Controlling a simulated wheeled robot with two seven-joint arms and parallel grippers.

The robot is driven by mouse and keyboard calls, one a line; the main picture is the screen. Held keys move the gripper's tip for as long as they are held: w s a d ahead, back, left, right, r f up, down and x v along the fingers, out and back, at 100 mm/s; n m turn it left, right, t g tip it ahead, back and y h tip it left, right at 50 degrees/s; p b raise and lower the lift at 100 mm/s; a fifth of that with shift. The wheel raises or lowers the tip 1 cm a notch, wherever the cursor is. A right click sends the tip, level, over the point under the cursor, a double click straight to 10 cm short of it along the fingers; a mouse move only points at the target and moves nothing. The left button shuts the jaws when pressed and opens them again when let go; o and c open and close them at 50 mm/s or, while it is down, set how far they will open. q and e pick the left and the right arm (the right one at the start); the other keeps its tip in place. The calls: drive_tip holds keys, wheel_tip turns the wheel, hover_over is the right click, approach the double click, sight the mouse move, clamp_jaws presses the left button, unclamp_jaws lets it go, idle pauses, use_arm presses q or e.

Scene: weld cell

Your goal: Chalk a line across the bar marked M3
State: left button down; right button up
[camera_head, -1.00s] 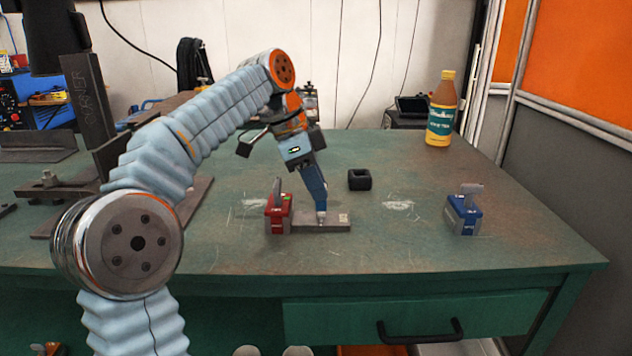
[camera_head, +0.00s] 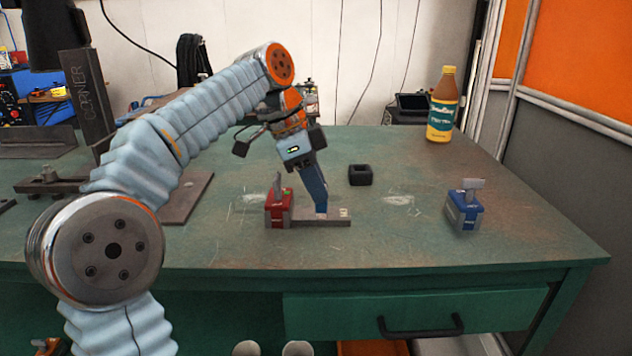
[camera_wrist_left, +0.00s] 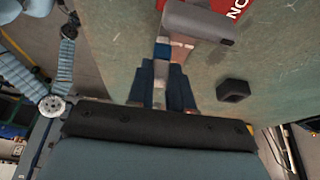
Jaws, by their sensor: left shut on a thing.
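The grey bar (camera_head: 322,222) lies flat on the green bench, its left end at a red block (camera_head: 279,210) with a grey lever on top. A small pale label (camera_head: 344,212) is near the bar's right end; I cannot read it. My left gripper (camera_head: 321,208) points down at the bar, its blue fingers low over the bar's far side. In the left wrist view it (camera_wrist_left: 161,85) is shut on a small pale piece (camera_wrist_left: 160,72), apparently chalk, mostly hidden between the fingers. I cannot tell whether its tip touches the bar. My right gripper is not in view.
A blue block (camera_head: 464,212) with a grey lever stands to the right. A black hollow block (camera_head: 360,175) sits behind the bar. A yellow-capped bottle (camera_head: 442,105) stands at the back right. The bench (camera_head: 400,240) between bar and blue block is clear, with pale scuffs.

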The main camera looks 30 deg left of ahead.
use_arm(q)
drive_tip(key=shift+s+d, duration=0.1)
drive_tip(key=shift+s, duration=0.05)
drive_tip(key=shift+s+d, duration=0.1)
drive_tip(key=shift+s, duration=0.05)
wheel_tip(320, 180, up, 5)
drive_tip(key=p, duration=0.5)
wheel_tip(320, 180, up, 2)
drive_tip(key=shift+r+p, duration=0.1)
drive_tip(key=shift+p, duration=0.55)
